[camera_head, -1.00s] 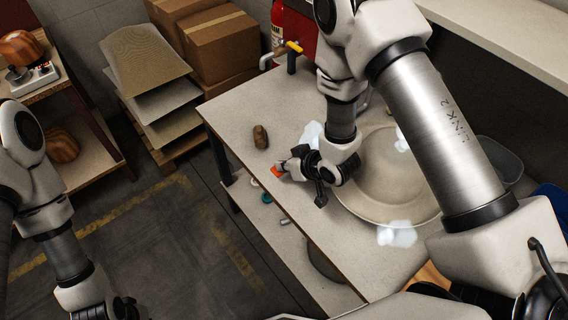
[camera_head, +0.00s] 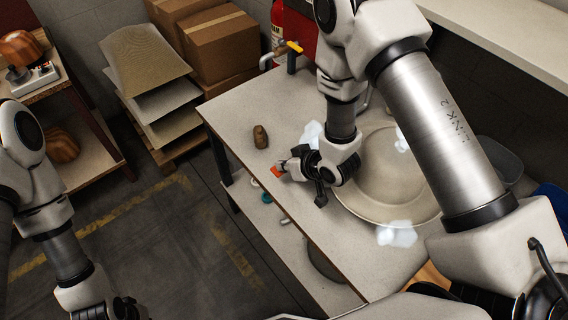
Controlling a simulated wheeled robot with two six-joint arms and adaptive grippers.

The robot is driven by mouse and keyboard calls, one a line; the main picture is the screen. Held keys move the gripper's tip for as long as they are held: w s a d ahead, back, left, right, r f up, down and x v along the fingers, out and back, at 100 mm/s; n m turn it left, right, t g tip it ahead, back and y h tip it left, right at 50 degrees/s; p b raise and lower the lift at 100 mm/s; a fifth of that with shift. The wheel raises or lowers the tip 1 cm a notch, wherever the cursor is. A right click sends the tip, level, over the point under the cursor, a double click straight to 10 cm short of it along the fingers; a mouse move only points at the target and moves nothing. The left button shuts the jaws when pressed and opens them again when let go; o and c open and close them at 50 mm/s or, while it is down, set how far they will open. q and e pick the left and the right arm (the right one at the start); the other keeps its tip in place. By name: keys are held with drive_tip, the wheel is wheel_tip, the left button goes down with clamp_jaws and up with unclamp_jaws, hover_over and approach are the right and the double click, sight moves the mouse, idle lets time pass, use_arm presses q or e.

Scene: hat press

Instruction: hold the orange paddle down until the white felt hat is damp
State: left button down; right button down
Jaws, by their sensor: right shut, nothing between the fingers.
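The orange paddle (camera_head: 277,171) shows as a small orange patch near the table's front edge. My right gripper (camera_head: 286,167) is shut and empty, with its fingertips at the paddle; it covers part of it, and I cannot tell how far down the paddle is. A large round pale beige shape (camera_head: 384,205), which looks like a hat's brim and crown, lies just right of the gripper, partly behind my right arm. I cannot tell whether it is damp. White steam-like puffs (camera_head: 397,234) show around its edge. My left gripper (camera_head: 126,309) is at the bottom left, mostly cut off.
A brown object (camera_head: 260,137) stands on the table (camera_head: 232,112) left of the gripper. A yellow-handled tap (camera_head: 292,48) is at the back. Cardboard boxes (camera_head: 222,45) and stacked sheets (camera_head: 150,65) stand behind. Small items lie on the lower shelf. The floor at left is clear.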

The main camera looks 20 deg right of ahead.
idle(0.7)
